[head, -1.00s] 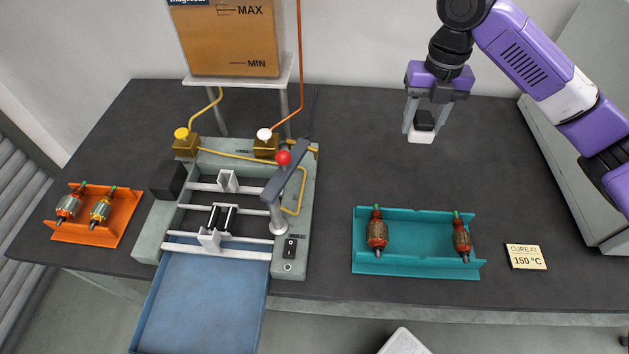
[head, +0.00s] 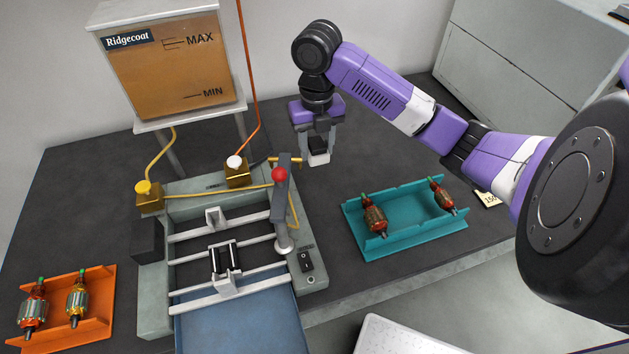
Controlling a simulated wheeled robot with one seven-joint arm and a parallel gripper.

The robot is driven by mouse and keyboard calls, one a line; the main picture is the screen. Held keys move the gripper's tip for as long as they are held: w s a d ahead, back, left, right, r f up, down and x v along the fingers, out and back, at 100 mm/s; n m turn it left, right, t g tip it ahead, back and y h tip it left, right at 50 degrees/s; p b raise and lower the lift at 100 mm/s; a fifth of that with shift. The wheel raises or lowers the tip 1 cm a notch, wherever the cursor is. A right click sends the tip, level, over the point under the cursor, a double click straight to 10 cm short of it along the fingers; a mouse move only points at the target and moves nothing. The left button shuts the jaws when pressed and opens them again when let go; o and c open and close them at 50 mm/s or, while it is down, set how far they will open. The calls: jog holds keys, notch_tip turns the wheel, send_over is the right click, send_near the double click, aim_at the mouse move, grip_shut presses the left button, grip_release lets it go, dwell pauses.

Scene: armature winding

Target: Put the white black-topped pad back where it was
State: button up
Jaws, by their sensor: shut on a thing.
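The white black-topped pad (head: 318,157) is in my gripper (head: 317,150), seen in the head view. The gripper points down and its two fingers close on the pad's black top. The white part hangs below the fingertips. The pad is behind and to the right of the winding machine's red-knobbed lever (head: 281,190), left of and behind the teal tray (head: 408,222). It looks held above the dark table, though the gap beneath is hard to judge.
The grey machine (head: 155,290) has white rails and a blue tray (head: 240,325) in front. Brass valves, yellow tubing and an orange tank (head: 170,75) stand behind. The orange tray (head: 104,300) and teal tray hold armatures. Open table lies left of the machine and around the teal tray.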

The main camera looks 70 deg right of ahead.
aim_at(317, 188)
notch_tip(317, 188, down, 12)
jog(key=shift+f+p, duration=0.15)
jog(key=shift+p, duration=0.6)
jog(key=shift+f, duration=0.1)
jog(key=o, duration=1.3)
notch_tip(317, 188, up, 12)
jog(key=shift+r+b, duration=0.15)
jog(key=shift+b, duration=0.75)
jog(key=shift+s, duration=0.1)
